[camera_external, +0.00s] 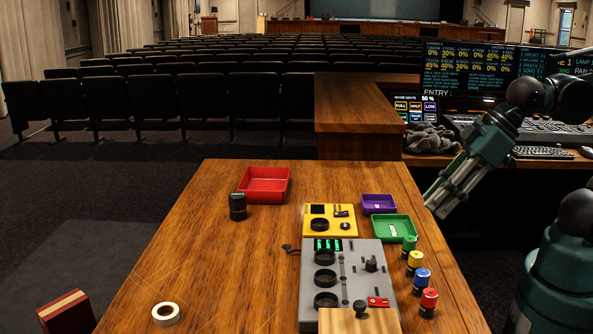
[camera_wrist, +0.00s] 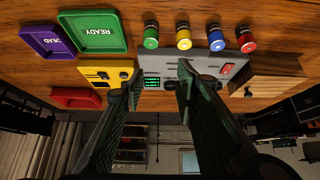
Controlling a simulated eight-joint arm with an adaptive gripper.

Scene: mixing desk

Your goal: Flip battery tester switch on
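A grey device (camera_external: 345,267) lies on the wooden desk. It has round black wells, a green-lit display (camera_external: 328,244), a black knob (camera_external: 371,264) and a red rocker switch (camera_external: 378,302). A yellow device (camera_external: 330,222) with a small dark screen and small controls lies behind it. I cannot tell which is the battery tester, nor either switch position. My gripper (camera_external: 434,207) hangs right of the devices, apart from them. In the wrist view my gripper (camera_wrist: 160,82) is open and empty, its fingers framing the grey device's display (camera_wrist: 152,82); the red switch (camera_wrist: 228,69) shows to the right.
Green, yellow, blue and red-topped batteries (camera_external: 422,279) stand right of the grey device. Green (camera_external: 392,228), purple (camera_external: 379,204) and red (camera_external: 264,185) trays lie behind. The desk's left is mostly clear.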

